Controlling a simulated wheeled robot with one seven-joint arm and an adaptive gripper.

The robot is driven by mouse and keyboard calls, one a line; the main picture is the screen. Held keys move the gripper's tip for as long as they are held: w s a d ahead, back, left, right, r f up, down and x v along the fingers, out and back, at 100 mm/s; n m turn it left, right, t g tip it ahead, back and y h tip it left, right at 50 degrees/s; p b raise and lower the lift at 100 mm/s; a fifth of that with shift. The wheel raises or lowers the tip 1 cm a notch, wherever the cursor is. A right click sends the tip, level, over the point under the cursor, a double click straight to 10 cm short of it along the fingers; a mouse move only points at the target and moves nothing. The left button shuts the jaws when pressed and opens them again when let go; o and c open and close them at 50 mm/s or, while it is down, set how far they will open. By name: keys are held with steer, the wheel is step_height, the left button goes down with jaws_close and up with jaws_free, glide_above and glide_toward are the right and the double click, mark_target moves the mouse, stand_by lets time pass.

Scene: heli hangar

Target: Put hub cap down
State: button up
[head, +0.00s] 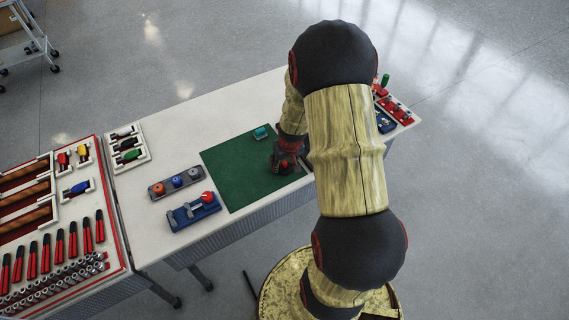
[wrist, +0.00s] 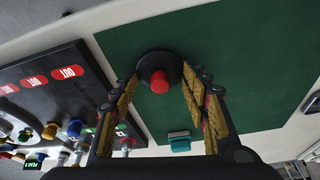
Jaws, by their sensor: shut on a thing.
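The hub cap (wrist: 159,69), a dark round disc with a red knob, sits between the fingers of my gripper (wrist: 165,80) in the wrist view. My gripper is shut on it. Behind the disc is the green mat (wrist: 225,60), which also shows in the head view (head: 230,165). In the head view my gripper (head: 284,163) is low over the right part of the mat. My arm partly hides that area, and I cannot tell whether the hub cap touches the mat.
A teal block (head: 261,133) lies on the mat near its back edge. Left of the mat are a grey rack with round knobs (head: 163,189) and a blue fixture with a red ball (head: 180,220). Red pieces (head: 396,108) line the table's right end. The mat's left half is clear.

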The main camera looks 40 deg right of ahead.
steer(key=o, duration=1.1)
steer(key=shift+f, duration=0.1)
steer(key=p+v, duration=0.4)
steer(key=v, duration=0.8)
steer(key=a+r+n+t, duration=0.1)
steer(key=a+r+n, duration=0.2)
steer(key=a+r, duration=1.25)
steer(key=s+a+r, duration=0.3)
steer(key=s+a+r+n+t+y, duration=0.1)
steer(key=s+a+r, duration=0.2)
steer(key=s+r, duration=0.1)
steer(key=s+a+r+n, duration=0.1)
steer(key=s+a+r, duration=0.3)
steer(key=shift+s+r+t, duration=0.1)
steer(key=shift+s+t, duration=0.1)
steer(key=shift+t, duration=0.1)
